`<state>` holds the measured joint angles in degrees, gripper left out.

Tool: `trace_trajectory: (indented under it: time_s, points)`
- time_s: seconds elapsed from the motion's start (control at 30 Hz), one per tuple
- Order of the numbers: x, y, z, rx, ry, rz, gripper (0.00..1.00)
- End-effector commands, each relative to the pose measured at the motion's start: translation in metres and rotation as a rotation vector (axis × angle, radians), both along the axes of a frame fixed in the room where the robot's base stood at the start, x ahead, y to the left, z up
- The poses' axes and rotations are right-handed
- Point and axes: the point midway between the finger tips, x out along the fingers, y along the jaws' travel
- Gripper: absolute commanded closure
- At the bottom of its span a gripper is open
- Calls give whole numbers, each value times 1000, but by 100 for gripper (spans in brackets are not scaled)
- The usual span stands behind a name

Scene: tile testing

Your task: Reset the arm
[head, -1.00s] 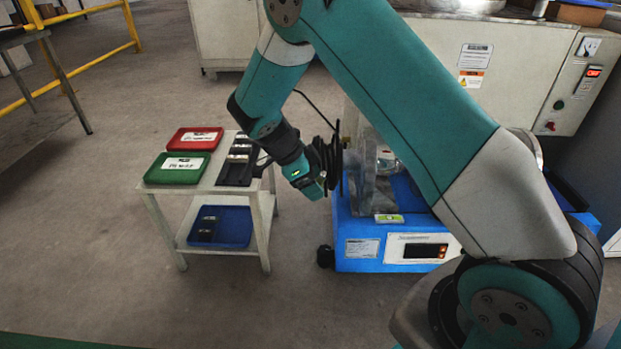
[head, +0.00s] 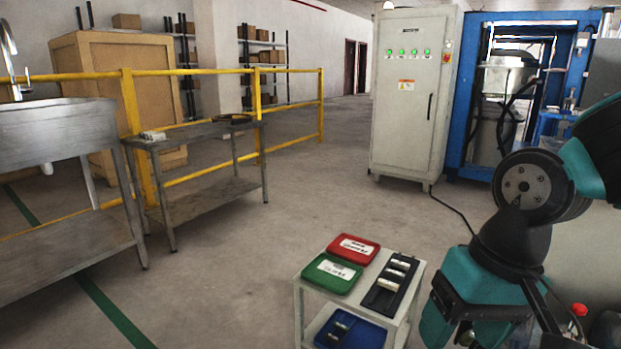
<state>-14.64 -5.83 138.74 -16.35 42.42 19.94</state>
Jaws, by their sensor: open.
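My teal and black arm reaches down the right edge of the head view. Its lower end is cut off by the bottom of the frame. I cannot make out my gripper's fingers or anything between them. A small white two-level cart (head: 300,318) stands left of my arm's lower end. On its top are a red tray (head: 366,256) and a green tray (head: 320,282), both with white labels, and a black holder (head: 374,297) with several small pieces. A blue tray (head: 368,336) with small dark pieces sits on the lower shelf.
A grey cabinet (head: 412,130) and a blue-framed machine (head: 471,110) stand at the back right. Metal tables (head: 205,132) and a yellow railing (head: 300,72) are at the left. The floor between them and the cart is open.

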Motion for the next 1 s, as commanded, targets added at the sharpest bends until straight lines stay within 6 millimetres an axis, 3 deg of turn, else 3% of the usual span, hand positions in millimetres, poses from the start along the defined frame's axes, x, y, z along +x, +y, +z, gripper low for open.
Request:
trace_trajectory:
  time_s: [0.03, 0.23, 0.57, 1.0]
  points:
    - [-16, 5, 15, 33, -31, 106, 31]
    - [-73, 24, 49, 149, -152, 511, 31]
    - [-69, 23, 133, 143, -142, 491, 31]
    - [-68, 23, 303, 142, -141, 489, 31]
